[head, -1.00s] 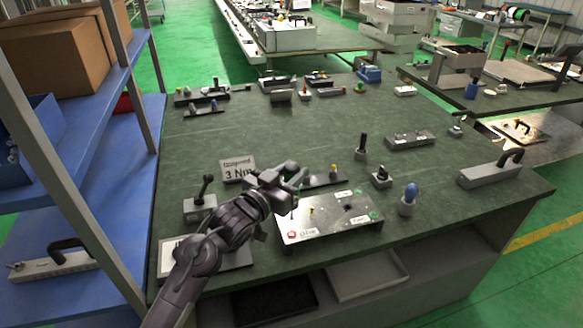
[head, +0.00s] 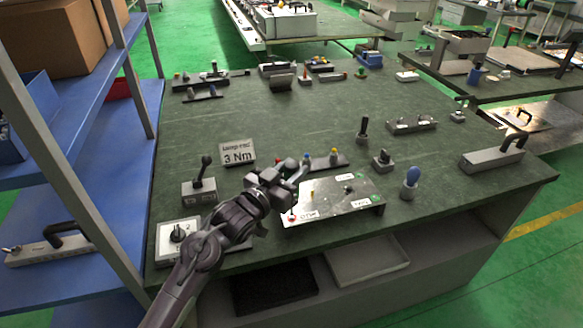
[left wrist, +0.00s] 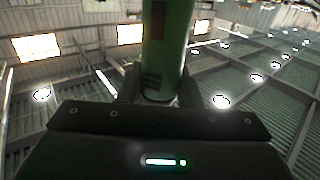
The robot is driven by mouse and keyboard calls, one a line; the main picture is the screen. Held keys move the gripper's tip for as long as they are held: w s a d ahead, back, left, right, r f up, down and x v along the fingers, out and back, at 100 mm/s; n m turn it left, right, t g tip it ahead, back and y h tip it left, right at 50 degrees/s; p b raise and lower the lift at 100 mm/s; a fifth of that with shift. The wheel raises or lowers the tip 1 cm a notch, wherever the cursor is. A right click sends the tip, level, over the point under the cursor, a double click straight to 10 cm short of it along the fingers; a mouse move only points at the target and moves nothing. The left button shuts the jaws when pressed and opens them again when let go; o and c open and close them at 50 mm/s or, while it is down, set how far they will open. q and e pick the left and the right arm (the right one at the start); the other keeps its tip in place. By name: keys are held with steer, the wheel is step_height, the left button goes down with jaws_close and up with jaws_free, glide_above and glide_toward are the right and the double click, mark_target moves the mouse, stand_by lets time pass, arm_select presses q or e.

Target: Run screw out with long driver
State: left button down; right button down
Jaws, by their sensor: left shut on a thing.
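My left gripper (head: 284,186) hangs over the left end of a metal plate unit (head: 335,203) with round green marks and labels. In the left wrist view the gripper (left wrist: 160,94) is shut on a green, round driver handle (left wrist: 166,40), which stands up between the fingers. The driver's tip and shaft are not clear in the head view. A small dark knob (head: 349,190) sits on the plate. I cannot make out the screw; the gripper hides part of the plate's left end. My right gripper is not in view.
A "3 Nm" sign (head: 237,153) and a lever block (head: 199,190) stand left of the plate. A rack with coloured tools (head: 326,161) lies behind it. A blue-topped post (head: 410,183) stands to its right. The green table's middle (head: 300,110) is mostly clear.

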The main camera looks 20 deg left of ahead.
mark_target(291, 163)
arm_select(q)
steer(key=shift+r+p, duration=0.1)
steer(key=shift+p, duration=0.4)
stand_by(0.7)
steer(key=shift+f, duration=0.6)
steer(key=shift+s+d+f, duration=0.1)
steer(key=shift+s+f, duration=0.1)
steer(key=shift+f, duration=0.35)
stand_by(1.3)
step_height(291, 163, up, 3)
steer(key=shift+w+f+p, duration=0.1)
steer(key=shift+f+p, duration=0.1)
steer(key=shift+p, duration=0.85)
step_height(291, 163, up, 3)
steer(key=shift+r+p, duration=0.1)
steer(key=shift+p, duration=1.15)
steer(key=shift+w, duration=0.1)
